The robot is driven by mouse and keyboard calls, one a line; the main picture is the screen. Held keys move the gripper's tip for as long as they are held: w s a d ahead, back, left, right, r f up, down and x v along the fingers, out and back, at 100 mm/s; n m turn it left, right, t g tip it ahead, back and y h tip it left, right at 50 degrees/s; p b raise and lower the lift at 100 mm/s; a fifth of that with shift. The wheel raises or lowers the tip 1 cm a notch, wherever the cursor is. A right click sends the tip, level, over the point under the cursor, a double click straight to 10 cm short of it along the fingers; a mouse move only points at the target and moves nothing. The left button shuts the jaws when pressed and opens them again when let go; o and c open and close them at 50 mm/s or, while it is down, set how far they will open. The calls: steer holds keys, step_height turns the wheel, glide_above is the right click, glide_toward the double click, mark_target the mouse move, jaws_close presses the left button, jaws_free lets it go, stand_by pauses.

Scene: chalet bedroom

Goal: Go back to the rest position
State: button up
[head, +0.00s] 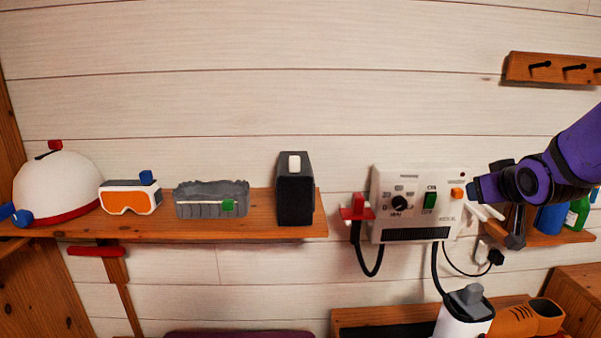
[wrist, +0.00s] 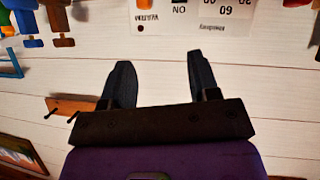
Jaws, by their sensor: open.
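My gripper (wrist: 158,64) is open, with its two dark fingers apart and nothing between them in the wrist view. White plank wall shows beyond the fingers. In the head view my purple arm reaches in from the right, and its dark end is close beside the right edge of the white wall-mounted control box (head: 413,188). I cannot tell whether it touches the box. The box also shows upside down at the top of the wrist view (wrist: 215,22), beyond the fingertips.
A wooden shelf (head: 240,229) on the left holds a white helmet (head: 62,184), orange goggles (head: 130,197), a grey basket (head: 211,200) and a black case (head: 295,190). A hook rail (head: 552,69) is at upper right. Cables hang below the box. The upper wall is clear.

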steer(key=s+a+r+g, duration=0.1)
steer(key=s+a+g, duration=0.1)
steer(key=s, duration=0.6)
steer(key=s+a+r+g+y, duration=0.1)
steer(key=s+a+r+g, duration=0.1)
steer(key=s, duration=0.7)
steer(key=s+a+r+g, duration=0.1)
steer(key=s+a, duration=0.3)
steer(key=s, duration=0.4)
steer(key=shift+s+a+r+m+g+y, duration=0.2)
steer(key=shift+s+r+m+g+y, duration=0.15)
steer(key=shift+g, duration=0.45)
steer(key=shift+w, duration=0.15)
